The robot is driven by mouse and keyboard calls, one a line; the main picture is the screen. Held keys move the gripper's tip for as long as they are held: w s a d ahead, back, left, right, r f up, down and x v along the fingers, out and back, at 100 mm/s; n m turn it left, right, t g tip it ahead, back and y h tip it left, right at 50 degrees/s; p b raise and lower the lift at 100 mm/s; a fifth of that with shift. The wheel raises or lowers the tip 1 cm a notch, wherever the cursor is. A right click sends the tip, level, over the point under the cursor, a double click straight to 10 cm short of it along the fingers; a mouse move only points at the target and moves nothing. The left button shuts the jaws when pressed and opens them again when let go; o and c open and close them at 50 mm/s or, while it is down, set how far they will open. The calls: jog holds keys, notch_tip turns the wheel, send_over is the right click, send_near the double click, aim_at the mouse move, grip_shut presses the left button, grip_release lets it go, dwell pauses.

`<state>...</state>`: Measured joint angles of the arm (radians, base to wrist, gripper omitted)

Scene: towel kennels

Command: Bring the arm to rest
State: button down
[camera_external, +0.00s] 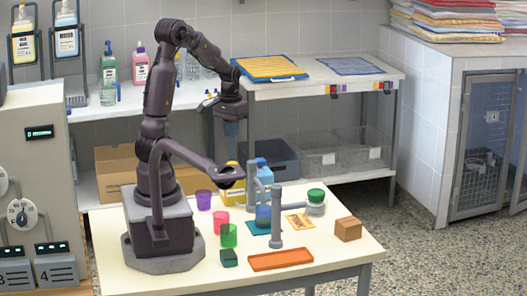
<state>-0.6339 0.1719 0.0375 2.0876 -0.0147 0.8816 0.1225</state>
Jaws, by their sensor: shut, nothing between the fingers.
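My arm rises from its base on the cream table (108,240), bends over at the top and comes down to the right. My gripper (229,128) hangs at the end of the arm, above the back of the table and in front of the shelf unit. It is small and dark in this view, and its fingertips are hard to make out. It is shut and holds nothing. It appears clear of the things on the table.
Coloured cups, including a purple cup (203,199) and a green cup (228,235), stand on the table. An orange tray (280,260), a wooden block (348,229), grey posts (276,218) and a green-lidded jar (316,203) stand rightward.

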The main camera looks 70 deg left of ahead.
jog(key=s+d+r+m+t, duration=0.2)
jog(key=d+r, duration=0.3)
jog(key=d, duration=0.5)
jog(key=s+d+r+m+t, duration=0.3)
jog(key=d+r, duration=0.3)
jog(key=d, duration=0.4)
jog(key=shift+s+m+t, duration=0.3)
jog(key=shift+s+m, duration=0.25)
jog(key=shift+m, duration=0.15)
